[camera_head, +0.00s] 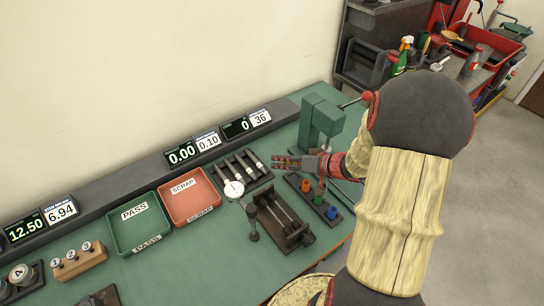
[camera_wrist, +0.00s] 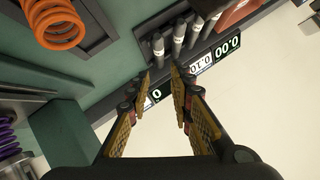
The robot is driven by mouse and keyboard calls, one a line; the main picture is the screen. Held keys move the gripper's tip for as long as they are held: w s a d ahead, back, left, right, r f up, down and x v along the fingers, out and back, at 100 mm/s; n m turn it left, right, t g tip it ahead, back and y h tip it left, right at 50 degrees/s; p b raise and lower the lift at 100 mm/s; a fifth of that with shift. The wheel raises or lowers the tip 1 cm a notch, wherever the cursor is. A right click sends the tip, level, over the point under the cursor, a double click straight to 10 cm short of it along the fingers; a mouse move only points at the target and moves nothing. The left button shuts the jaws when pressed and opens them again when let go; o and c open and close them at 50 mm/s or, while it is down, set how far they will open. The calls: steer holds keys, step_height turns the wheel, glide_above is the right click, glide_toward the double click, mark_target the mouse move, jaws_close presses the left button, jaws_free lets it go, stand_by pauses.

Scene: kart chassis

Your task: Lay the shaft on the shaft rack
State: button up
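The shaft rack (camera_head: 229,173) is a dark tray on the green bench, holding several slim grey shafts (camera_head: 246,160) with pale ends, side by side. In the wrist view grey shafts (camera_wrist: 158,48) with white labels lie just beyond my fingertips. My gripper (camera_head: 284,162) is just right of the rack, its fingers pointing left toward it. In the wrist view my gripper (camera_wrist: 164,74) has its fingers apart, and I see nothing held between them. I cannot tell which shaft the task means. Part of the bench behind my arm is hidden.
A green arbor press (camera_head: 320,120) stands behind my gripper. A tray of coloured springs (camera_head: 318,197) and a dark fixture with rods (camera_head: 280,215) lie in front. A dial gauge (camera_head: 233,188) is beside the rack. PASS (camera_head: 139,222) and SCRAP (camera_head: 190,196) trays are farther left.

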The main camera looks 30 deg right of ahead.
steer(key=w+d+r+h, duration=0.2)
steer(key=r+h, duration=0.1)
steer(key=r, duration=0.3)
steer(key=w+d+r+h, duration=0.1)
steer(key=w+r+h, duration=0.15)
steer(key=r, duration=0.35)
steer(key=s+a+r+g+h, duration=0.1)
steer(key=s+a+r+h, duration=0.1)
steer(key=s+r+h, duration=0.3)
steer(key=s+a+r+n+g+y, duration=0.2)
steer(key=s+a+y, duration=0.4)
steer(key=s+a, duration=1.2)
steer(key=a+n+g, duration=0.1)
steer(key=a+g, duration=0.1)
steer(key=a, duration=0.1)
steer(key=shift+s+r+g, duration=0.25)
steer(key=shift+s+g, duration=0.05)
steer(key=shift+s, duration=0.1)
steer(key=shift+d, duration=0.15)
